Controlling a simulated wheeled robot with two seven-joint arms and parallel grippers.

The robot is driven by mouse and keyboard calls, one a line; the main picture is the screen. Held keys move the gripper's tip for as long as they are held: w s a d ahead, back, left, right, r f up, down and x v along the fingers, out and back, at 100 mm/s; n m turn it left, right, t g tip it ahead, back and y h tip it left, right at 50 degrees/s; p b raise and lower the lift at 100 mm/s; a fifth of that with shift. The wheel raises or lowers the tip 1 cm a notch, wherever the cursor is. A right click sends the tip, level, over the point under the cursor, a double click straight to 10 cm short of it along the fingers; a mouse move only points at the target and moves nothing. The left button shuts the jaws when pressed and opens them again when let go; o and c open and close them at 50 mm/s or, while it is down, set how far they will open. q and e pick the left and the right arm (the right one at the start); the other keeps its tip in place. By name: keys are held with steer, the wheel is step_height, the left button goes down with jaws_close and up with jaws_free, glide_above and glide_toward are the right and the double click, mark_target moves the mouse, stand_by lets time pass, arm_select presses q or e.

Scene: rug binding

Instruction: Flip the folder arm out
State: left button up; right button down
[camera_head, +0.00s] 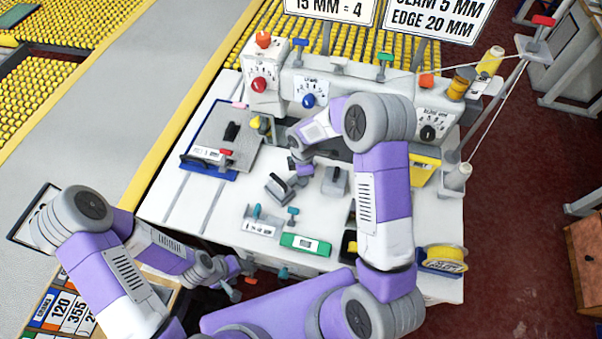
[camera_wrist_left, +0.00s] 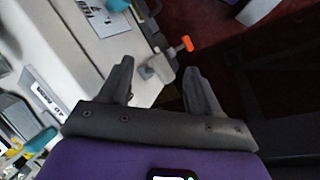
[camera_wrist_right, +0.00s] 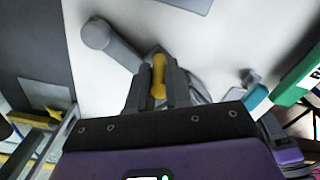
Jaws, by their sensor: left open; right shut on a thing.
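In the right wrist view, my right gripper (camera_wrist_right: 158,80) is shut on a yellow handle (camera_wrist_right: 158,72). A grey arm (camera_wrist_right: 122,50) with a round hub runs up and left from beside it over the white table; it appears to be the folder arm. In the head view, my right gripper (camera_head: 298,168) is above the middle of the machine table, and my arm hides part of this area. My left gripper (camera_head: 236,281) is open at the table's front edge. In the left wrist view, its fingers (camera_wrist_left: 157,75) are apart, with an orange-tipped lever (camera_wrist_left: 186,44) seen beyond them.
The white machine table (camera_head: 185,205) carries a blue-edged plate (camera_head: 208,178) at left and a green gauge (camera_head: 305,244) near the front. Dials, including a blue knob (camera_head: 308,101), line the back. Thread cones (camera_head: 490,60) stand at right.

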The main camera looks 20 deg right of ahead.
steer(key=shift+d, duration=0.1)
stand_by(0.5)
steer(key=c, duration=1.1)
jaws_free()
steer(key=shift+s, duration=0.1)
steer(key=shift+o, duration=0.2)
steer(key=shift+r, duration=0.1)
step_height(320, 180, up, 7)
steer(key=shift+r+p, duration=0.2)
steer(key=shift+p, duration=0.25)
steer(key=shift+r, duration=0.1)
